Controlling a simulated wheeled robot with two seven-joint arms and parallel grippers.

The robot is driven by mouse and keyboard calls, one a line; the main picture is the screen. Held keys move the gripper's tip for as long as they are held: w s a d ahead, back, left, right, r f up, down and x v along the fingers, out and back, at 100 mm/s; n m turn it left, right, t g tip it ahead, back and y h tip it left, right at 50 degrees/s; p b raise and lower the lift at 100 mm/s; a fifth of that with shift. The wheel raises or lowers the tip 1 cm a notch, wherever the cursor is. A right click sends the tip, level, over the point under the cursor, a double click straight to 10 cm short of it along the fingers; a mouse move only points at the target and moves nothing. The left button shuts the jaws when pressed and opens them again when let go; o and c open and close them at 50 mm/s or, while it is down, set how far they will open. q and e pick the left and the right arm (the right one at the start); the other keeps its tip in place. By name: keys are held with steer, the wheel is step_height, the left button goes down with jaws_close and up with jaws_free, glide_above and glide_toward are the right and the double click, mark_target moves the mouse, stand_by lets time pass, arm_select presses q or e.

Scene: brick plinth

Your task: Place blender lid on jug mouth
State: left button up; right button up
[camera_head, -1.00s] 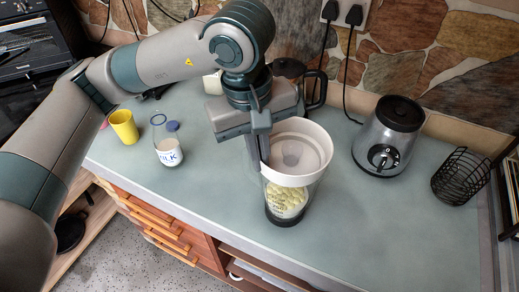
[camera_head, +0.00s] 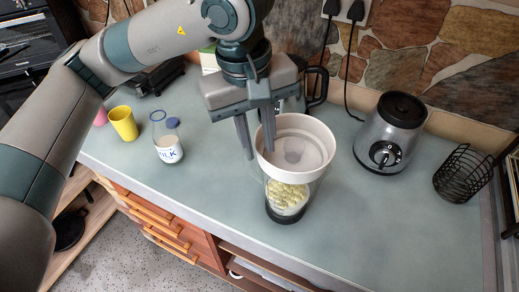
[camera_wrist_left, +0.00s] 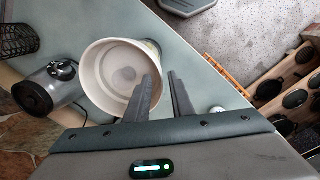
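The blender lid (camera_head: 296,165), a wide white cup-like piece, sits at the mouth of the clear jug (camera_head: 287,197), which has pale yellow pieces inside and a dark base. The lid covers the mouth, so I cannot tell whether it is fully seated. My left gripper (camera_head: 257,138) is open, its two fingers apart at the left side of the lid. The lid also shows in the left wrist view (camera_wrist_left: 112,75), beside the fingers (camera_wrist_left: 163,85); one finger overlaps its rim in the picture. Contact is unclear. My right gripper is not in view.
A blender motor base (camera_head: 392,132) and a black wire basket (camera_head: 463,173) stand to the right. A milk bottle (camera_head: 167,146) and a yellow cup (camera_head: 123,124) stand to the left. A dark-handled kettle is partly hidden behind my gripper. The front right counter (camera_head: 400,225) is clear.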

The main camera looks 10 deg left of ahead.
arm_select(q)
step_height(320, 180, up, 9)
steer(key=b, duration=0.2)
steer(key=shift+s+a, duration=0.2)
steer(key=shift+a, duration=0.15)
